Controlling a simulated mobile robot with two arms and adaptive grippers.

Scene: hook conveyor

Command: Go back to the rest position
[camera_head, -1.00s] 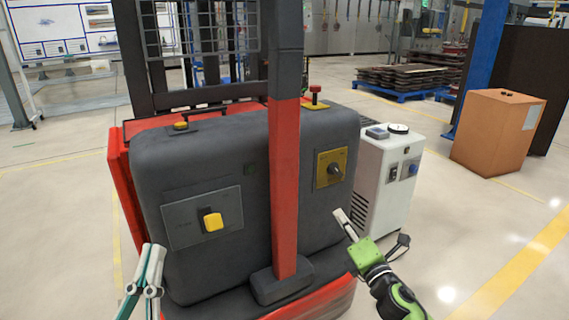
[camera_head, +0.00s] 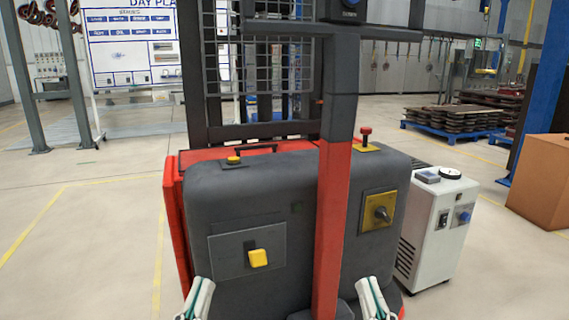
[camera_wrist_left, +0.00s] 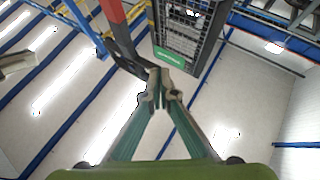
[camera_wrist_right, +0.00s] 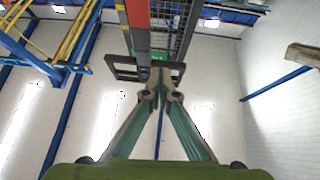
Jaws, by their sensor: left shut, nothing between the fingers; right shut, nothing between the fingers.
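My left gripper (camera_head: 198,299) shows at the bottom of the head view, left of centre, in front of the forklift's dark body. In the left wrist view its fingers (camera_wrist_left: 161,88) meet at the tips with nothing between them. My right gripper (camera_head: 373,298) shows at the bottom right of centre. In the right wrist view its fingers (camera_wrist_right: 156,84) are together and empty. Both grippers point upward, with the ceiling behind them in the wrist views.
A red and dark grey forklift (camera_head: 275,212) stands close in front. A white cabinet (camera_head: 440,222) stands to its right, with an orange-brown box (camera_head: 543,185) further right. A blue pallet with stacked parts (camera_head: 455,120) lies behind. Open floor (camera_head: 80,230) is on the left.

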